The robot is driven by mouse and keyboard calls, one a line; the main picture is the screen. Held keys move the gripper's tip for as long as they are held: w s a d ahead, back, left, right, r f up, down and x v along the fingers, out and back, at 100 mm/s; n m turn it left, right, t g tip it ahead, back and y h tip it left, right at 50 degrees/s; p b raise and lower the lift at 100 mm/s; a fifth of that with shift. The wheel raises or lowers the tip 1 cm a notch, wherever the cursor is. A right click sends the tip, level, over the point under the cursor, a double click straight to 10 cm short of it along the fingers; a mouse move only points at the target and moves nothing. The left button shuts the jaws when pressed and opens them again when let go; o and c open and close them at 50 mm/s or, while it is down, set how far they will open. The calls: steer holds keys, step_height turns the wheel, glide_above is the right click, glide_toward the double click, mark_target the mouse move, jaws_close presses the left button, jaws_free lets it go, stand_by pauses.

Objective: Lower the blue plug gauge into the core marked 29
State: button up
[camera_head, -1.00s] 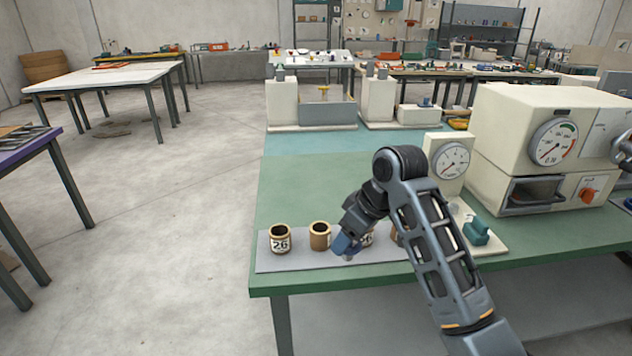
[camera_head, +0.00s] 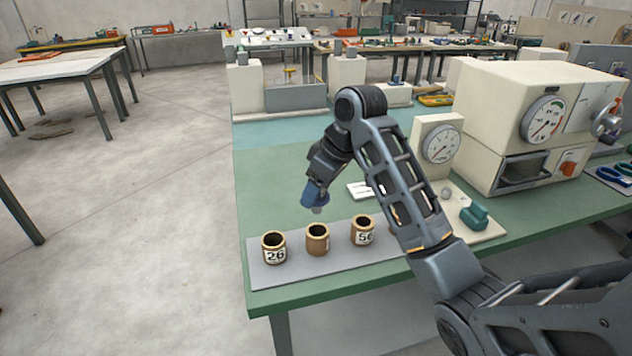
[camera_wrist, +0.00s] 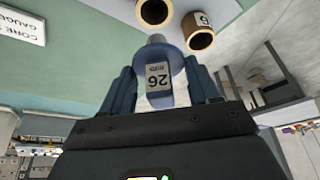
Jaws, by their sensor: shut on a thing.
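My gripper (camera_head: 316,194) is shut on the blue plug gauge (camera_wrist: 158,74). In the wrist view the gauge has a blue flange, a grey tip and a label that appears inverted, like 26 with mm. In the head view the gauge's pale tip (camera_head: 318,210) hangs above and just behind the second core (camera_head: 317,239), whose label is mostly turned away. The left core (camera_head: 274,247) reads 26. The third core (camera_head: 362,231) has a label I cannot read surely. A further core is mostly hidden behind my arm. I cannot tell which core is marked 29.
The cores stand in a row on a grey mat (camera_head: 300,277) near the front edge of the green table (camera_head: 275,170). A dial gauge stand (camera_head: 436,148) and a large cream machine (camera_head: 510,120) stand to the right. A white sign (camera_head: 360,190) lies behind the cores.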

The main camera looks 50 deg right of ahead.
steer(key=shift+f, duration=1.45)
steer(key=shift+f+b, duration=2.8)
steer(key=shift+f, duration=0.25)
steer(key=o, duration=1.2)
steer(key=shift+c, duration=0.2)
steer(key=p+v, duration=0.1)
steer(key=v, duration=0.6)
steer(key=shift+s+r, duration=0.2)
steer(key=shift+r, duration=0.15)
